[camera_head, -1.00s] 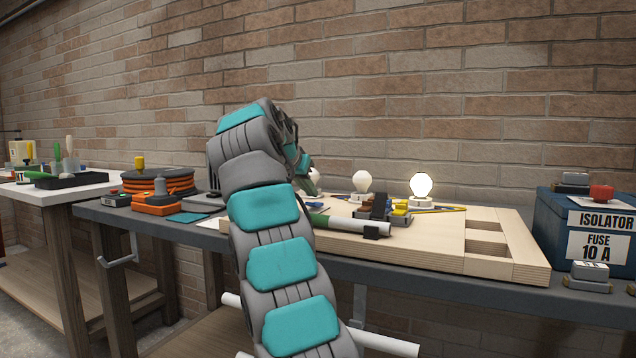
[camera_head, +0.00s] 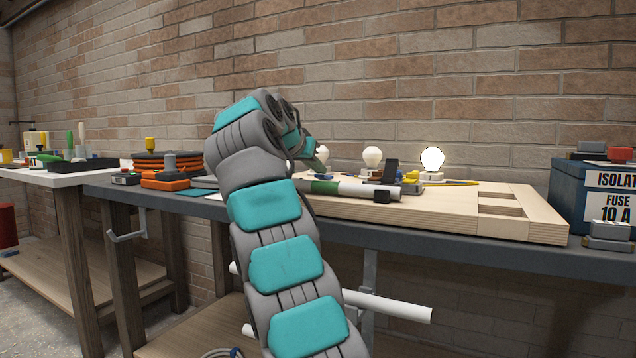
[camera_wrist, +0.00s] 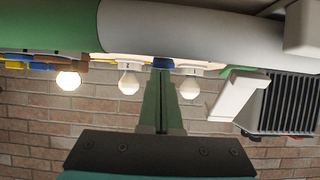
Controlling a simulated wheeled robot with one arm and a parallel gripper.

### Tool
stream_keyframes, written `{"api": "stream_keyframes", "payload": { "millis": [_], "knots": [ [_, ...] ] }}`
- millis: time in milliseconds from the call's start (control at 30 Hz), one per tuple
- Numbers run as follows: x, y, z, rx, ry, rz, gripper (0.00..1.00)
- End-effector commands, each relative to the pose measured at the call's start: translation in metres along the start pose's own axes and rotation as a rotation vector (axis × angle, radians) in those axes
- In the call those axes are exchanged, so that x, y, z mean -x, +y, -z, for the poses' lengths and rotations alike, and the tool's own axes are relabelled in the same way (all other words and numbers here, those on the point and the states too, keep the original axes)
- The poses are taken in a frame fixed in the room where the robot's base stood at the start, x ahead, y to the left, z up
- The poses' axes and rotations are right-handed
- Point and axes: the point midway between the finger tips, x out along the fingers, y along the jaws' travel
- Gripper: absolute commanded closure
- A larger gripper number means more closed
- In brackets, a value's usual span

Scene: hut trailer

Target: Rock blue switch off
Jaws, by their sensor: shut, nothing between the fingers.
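A small blue part (camera_wrist: 163,65), which may be the blue switch, shows at my fingertips in the wrist view, between the bases of two unlit bulbs. Most of it is hidden behind a green and white tube, so I cannot tell its tilt or whether my fingers touch it. My gripper (camera_wrist: 161,73) is shut and empty, its two green fingers side by side. In the head view my gripper (camera_head: 320,166) is mostly hidden by my arm, near the left bulb. The right bulb (camera_head: 433,158) glows; the middle bulb (camera_head: 372,157) does not.
The green and white tube (camera_head: 345,188) lies along the front of the wooden board (camera_head: 450,212). A black upright part (camera_head: 390,171) and yellow parts (camera_head: 412,176) stand behind it. The blue isolator box (camera_head: 568,195) is at right. A brick wall (camera_head: 350,60) is behind.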

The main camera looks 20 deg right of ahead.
Motion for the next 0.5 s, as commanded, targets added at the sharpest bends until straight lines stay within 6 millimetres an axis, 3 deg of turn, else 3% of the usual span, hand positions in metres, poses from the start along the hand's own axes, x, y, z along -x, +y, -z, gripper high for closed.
{"api": "stream_keyframes", "payload": {
  "millis": [33,300,500],
  "knots": [
    [-0.0039,0.0006,-0.0102,0.001,0.021,-0.002,1.00],
    [-0.0018,0.0014,-0.0173,0.002,0.146,-0.003,1.00],
    [0.0031,0.0002,-0.0101,0.002,0.158,-0.001,1.00]
  ]
}}
